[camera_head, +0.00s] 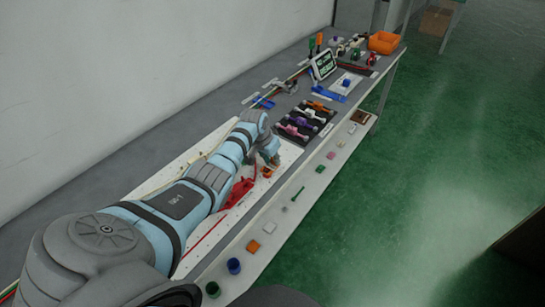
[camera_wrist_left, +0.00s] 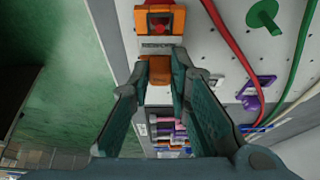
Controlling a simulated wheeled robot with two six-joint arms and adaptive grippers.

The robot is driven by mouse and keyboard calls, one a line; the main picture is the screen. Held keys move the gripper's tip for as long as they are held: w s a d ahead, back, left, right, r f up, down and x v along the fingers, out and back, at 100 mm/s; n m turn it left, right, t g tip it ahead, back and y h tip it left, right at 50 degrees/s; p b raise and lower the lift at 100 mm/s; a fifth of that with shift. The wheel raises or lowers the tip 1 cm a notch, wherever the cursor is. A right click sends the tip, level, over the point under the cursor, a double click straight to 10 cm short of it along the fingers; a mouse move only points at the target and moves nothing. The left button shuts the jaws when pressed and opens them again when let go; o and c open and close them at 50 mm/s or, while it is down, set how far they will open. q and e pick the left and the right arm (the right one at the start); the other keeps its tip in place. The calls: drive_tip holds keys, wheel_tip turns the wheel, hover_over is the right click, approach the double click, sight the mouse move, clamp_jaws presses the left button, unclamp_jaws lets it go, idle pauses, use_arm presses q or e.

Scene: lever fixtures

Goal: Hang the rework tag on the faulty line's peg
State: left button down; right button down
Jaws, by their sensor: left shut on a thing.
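My left gripper (camera_head: 272,163) reaches down over the white perforated board (camera_head: 205,152). In the left wrist view, the gripper (camera_wrist_left: 158,84) is shut on a small orange piece (camera_wrist_left: 159,68) between its fingertips. I cannot tell for sure whether this piece is the rework tag. Just beyond it is an orange fixture (camera_wrist_left: 160,40) with a red part (camera_wrist_left: 160,5) and a label plate. A green peg-like part with a round flange (camera_wrist_left: 263,14) and a purple bracket (camera_wrist_left: 256,93) are on the board. No line is clearly marked faulty. My right gripper is not in view.
A red cable (camera_wrist_left: 228,38) and a green cable (camera_wrist_left: 295,65) cross the board. A dark rack (camera_head: 305,122) holds several coloured pieces. Small blocks and cups, including a blue cup (camera_head: 234,266), line the front edge. A display (camera_head: 323,65) and orange bin (camera_head: 383,42) stand farther back.

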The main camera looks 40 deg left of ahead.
use_arm(q)
drive_tip(key=shift+f, duration=0.25)
drive_tip(key=shift+f+b, duration=0.45)
drive_tip(key=shift+f, duration=0.15)
drive_tip(key=c, duration=1.4)
unclamp_jaws()
drive_tip(key=shift+o, duration=0.2)
drive_tip(key=o, duration=0.4)
drive_tip(key=shift+r, duration=0.1)
